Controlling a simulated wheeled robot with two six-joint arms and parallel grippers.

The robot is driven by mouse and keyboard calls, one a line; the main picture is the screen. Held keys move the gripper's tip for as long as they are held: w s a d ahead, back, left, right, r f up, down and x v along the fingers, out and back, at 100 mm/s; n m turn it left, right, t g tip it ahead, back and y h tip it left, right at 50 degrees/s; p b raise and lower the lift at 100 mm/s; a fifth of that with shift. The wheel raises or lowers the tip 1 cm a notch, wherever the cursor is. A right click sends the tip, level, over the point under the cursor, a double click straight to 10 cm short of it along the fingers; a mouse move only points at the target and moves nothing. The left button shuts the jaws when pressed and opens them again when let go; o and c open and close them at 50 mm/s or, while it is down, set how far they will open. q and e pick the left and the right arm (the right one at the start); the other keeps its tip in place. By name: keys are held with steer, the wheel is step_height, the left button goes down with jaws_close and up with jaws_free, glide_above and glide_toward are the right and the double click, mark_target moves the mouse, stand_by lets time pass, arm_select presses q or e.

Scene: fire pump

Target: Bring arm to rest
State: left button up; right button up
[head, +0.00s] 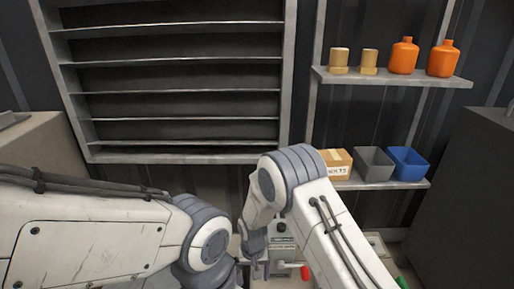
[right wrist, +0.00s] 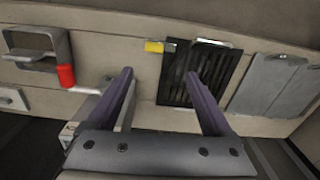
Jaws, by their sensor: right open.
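My right arm comes in from the bottom right of the head view and bends down at the elbow. Its lower end (head: 255,262) is small and partly cut off by the bottom edge. In the right wrist view my right gripper (right wrist: 158,73) has its two purple fingers spread apart with nothing between them. It points at a beige panel (right wrist: 135,95) in front of it. My left arm enters the head view from the left and folds down past the bottom edge. My left gripper is out of view.
A red-gripped handle (right wrist: 66,77), a yellow piece (right wrist: 154,47), a black vent (right wrist: 200,72) and a grey plate (right wrist: 270,82) are on the panel. The head view shows a shelf (head: 405,79) with orange bottles (head: 403,57), and below it a cardboard box (head: 337,163) and blue bin (head: 407,163).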

steer(key=s+r+n, duration=0.2)
steer(key=s+r, duration=0.4)
steer(key=r, duration=0.4)
steer(key=s+r+n, duration=0.1)
steer(key=s+r, duration=0.4)
steer(key=r, duration=0.5)
steer(key=s+d+r+n+y+p, duration=0.1)
steer(key=s+d+r+n, duration=0.15)
steer(key=s+r, duration=0.35)
steer(key=s+d+r+n, duration=0.1)
steer(key=s+d+r, duration=0.25)
steer(key=s, duration=0.55)
step_height(320, 180, up, 35)
steer(key=p, duration=3.5)
steer(key=shift+w, duration=0.25)
steer(key=shift+f, duration=0.1)
